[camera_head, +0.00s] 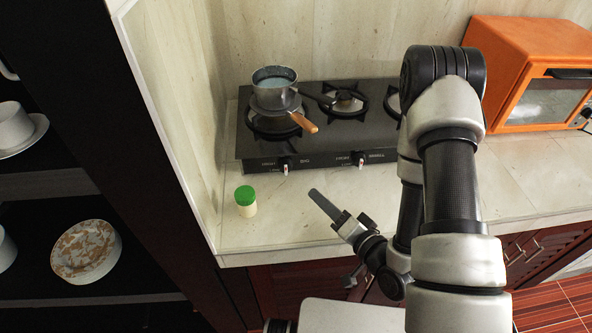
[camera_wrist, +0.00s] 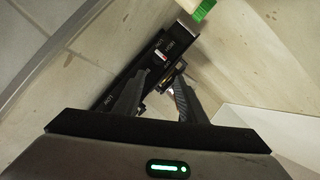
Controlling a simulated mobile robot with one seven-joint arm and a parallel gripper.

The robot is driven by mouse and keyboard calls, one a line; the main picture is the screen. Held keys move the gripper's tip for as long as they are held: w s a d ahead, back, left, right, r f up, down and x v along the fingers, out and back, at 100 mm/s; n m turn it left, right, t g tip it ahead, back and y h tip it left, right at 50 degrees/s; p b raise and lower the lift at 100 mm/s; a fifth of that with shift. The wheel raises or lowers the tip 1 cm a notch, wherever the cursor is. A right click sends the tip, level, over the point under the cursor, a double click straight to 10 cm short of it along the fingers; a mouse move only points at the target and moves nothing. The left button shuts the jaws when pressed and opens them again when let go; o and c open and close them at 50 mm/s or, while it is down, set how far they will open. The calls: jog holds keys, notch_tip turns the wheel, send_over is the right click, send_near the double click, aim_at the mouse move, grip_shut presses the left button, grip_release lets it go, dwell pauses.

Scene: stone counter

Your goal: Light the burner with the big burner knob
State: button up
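The black gas stove (camera_head: 320,125) stands on the stone counter. On its front panel are two knobs. The left knob (camera_head: 284,165) sits beside the print "BIG", and the right knob (camera_head: 358,158) sits beside the other label. No flame shows; a pot hides much of the left burner (camera_head: 270,130). My gripper (camera_head: 325,200) is low over the counter, in front of the panel and between the knobs. In the wrist view my gripper (camera_wrist: 162,76) has its two fingers apart. The front panel (camera_wrist: 125,78) lies beyond them; I cannot tell whether they touch it.
A grey pot (camera_head: 275,92) with a wooden handle stands on the left burner. A green-capped jar (camera_head: 246,201) stands on the counter, left of my gripper. An orange oven (camera_head: 535,70) is at the right. A wall and dark shelf (camera_head: 60,185) bound the left side.

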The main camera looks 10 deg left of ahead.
jog(key=b, duration=1.1)
send_near(288, 168)
jog(key=shift+s+f, duration=0.1)
jog(key=shift+f, duration=0.25)
jog(key=b+x, duration=0.1)
jog(key=b, duration=0.3)
jog(key=shift+w+a, duration=0.15)
jog(key=shift+w, duration=0.1)
jog(key=b, duration=0.4)
jog(key=shift+w+a+f, duration=0.1)
jog(key=shift+w+a, duration=0.2)
jog(key=shift+r+x, duration=0.15)
jog(key=shift+x, duration=1.25)
jog(key=shift+r+x, duration=0.15)
jog(key=shift+x, duration=1.3)
jog(key=c, duration=0.8)
